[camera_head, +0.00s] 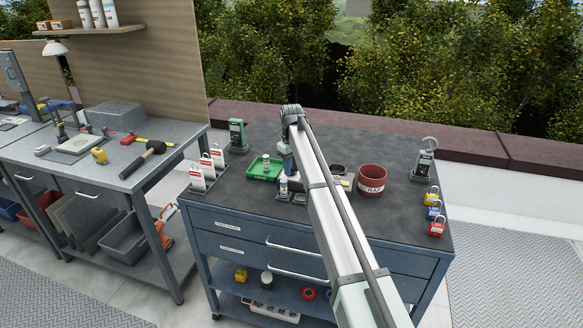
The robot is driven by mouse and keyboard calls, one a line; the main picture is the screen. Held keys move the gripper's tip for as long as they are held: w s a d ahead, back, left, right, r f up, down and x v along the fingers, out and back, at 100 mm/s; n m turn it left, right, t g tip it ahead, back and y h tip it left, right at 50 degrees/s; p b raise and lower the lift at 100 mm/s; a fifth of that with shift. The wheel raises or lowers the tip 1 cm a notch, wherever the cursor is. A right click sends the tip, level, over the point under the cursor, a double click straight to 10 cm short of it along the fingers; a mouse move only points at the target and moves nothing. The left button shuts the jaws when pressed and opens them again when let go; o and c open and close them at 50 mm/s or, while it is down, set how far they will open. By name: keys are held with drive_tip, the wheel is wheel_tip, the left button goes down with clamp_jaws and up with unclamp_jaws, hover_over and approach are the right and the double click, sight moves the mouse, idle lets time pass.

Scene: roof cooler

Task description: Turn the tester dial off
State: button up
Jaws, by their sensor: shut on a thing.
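My gripper (287,166) points down over the middle of the dark bench top, just right of a green tray. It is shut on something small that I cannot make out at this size. A green handheld device (237,133) stands upright at the back left of the bench. A dark grey handheld device (424,160) stands at the back right with a light loop above it. Either may be a tester; no dial can be read on them. My arm hides part of the bench beside the gripper.
A green tray (264,170) lies left of my gripper. A dark red round bin (371,180) stands to the right. Red and white tags (204,170) stand at the left edge. Yellow, blue and red padlocks (435,213) line the right edge. A small pale container (283,186) stands close by.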

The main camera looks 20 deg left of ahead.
idle(0.4)
drive_tip(key=o, duration=1.1)
drive_tip(key=shift+c, duration=0.2)
drive_tip(key=shift+r, duration=0.1)
wheel_tip(320, 180, up, 14)
drive_tip(key=shift+f, duration=0.2)
